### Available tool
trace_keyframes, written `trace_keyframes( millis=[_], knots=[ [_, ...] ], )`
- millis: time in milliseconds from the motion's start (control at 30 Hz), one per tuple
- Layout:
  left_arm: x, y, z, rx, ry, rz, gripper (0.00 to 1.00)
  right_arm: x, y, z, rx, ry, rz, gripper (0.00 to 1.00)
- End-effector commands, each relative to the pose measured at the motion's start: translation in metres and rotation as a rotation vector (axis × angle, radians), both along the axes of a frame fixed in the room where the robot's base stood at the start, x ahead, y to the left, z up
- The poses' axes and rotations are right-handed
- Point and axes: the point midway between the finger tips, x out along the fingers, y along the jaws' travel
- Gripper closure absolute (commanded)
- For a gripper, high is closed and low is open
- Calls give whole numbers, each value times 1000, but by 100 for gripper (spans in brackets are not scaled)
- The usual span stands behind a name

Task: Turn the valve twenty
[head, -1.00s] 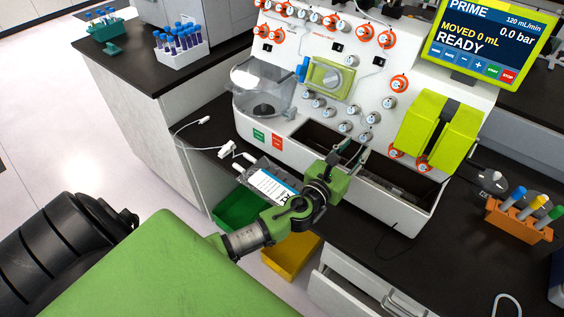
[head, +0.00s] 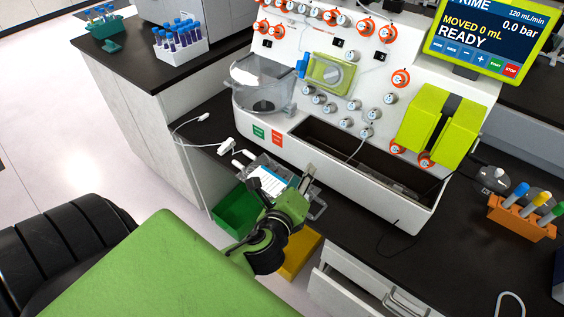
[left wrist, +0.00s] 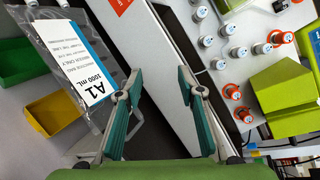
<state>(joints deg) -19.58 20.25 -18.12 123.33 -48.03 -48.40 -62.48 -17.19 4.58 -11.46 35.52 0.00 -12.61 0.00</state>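The white cell processor (head: 300,142) carries several numbered valves. Some are grey knobs (head: 346,122) and some have orange rims (head: 400,77). The numbers are too small to read, so I cannot tell which valve is twenty. Grey knobs (left wrist: 218,65) and orange-rimmed valves (left wrist: 231,91) also show at the right of the left wrist view. My left gripper (head: 312,192) is in front of the processor, near the bench's front edge, apart from every valve. In the left wrist view its teal fingers (left wrist: 159,78) are spread with nothing between them. My right gripper is not in view.
A bag labelled A1 (left wrist: 75,62) lies close to my left gripper at the bench edge. Green (head: 236,212) and yellow (head: 300,254) bins stand below. The screen (head: 485,38) reads READY. An orange tube rack (head: 518,222) stands at right.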

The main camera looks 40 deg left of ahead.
Motion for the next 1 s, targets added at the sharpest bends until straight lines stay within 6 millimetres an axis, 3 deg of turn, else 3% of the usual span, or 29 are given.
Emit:
trace_keyframes(
  millis=[200, 500, 733, 1000],
  knots=[
    [-32, 10, -29, -361, 65, 201, 65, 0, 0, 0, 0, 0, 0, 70],
    [-63, 6, -78, -674, 152, 396, 65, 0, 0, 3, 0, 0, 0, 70],
    [-79, 1, -99, -810, 192, 495, 65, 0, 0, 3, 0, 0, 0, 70],
    [-83, 0, -105, -842, 200, 520, 65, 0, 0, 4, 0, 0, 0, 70]
  ],
)
